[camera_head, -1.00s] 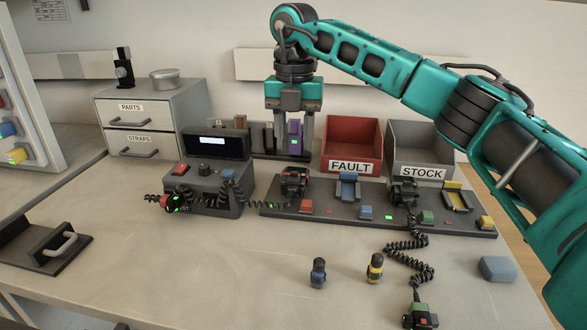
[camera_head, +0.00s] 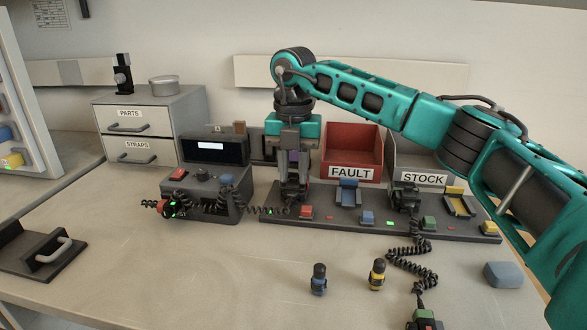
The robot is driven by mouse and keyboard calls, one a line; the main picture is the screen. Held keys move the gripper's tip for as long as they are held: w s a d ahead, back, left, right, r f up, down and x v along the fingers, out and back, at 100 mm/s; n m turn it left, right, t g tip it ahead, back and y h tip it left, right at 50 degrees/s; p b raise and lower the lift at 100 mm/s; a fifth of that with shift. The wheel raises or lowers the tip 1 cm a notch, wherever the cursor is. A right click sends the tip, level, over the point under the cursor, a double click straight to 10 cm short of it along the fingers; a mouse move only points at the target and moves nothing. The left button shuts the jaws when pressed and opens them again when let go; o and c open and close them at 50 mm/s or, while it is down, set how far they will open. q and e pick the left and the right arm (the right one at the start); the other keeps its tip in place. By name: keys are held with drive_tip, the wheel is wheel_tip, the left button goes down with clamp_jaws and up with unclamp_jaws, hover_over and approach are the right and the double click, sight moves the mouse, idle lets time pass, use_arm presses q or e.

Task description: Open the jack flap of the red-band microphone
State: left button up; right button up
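My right gripper (camera_head: 293,192) points straight down at the left end of the dark dock strip (camera_head: 330,222). Its fingers are around or just in front of the dark microphone in the red-button place, which they mostly hide. I cannot tell whether the fingers touch it, and no jack flap can be made out. A coiled cord (camera_head: 262,210) runs left from there toward a round dark plug with red and a green light (camera_head: 170,209) at the radio unit (camera_head: 205,200). My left gripper is not in view.
A green-marked microphone (camera_head: 424,318) lies at the front edge on a coiled cord. Blue (camera_head: 318,280) and yellow (camera_head: 377,275) banded pieces stand on the table. The FAULT bin (camera_head: 350,150) and STOCK bin (camera_head: 423,178) are behind the strip.

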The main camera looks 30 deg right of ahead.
clamp_jaws()
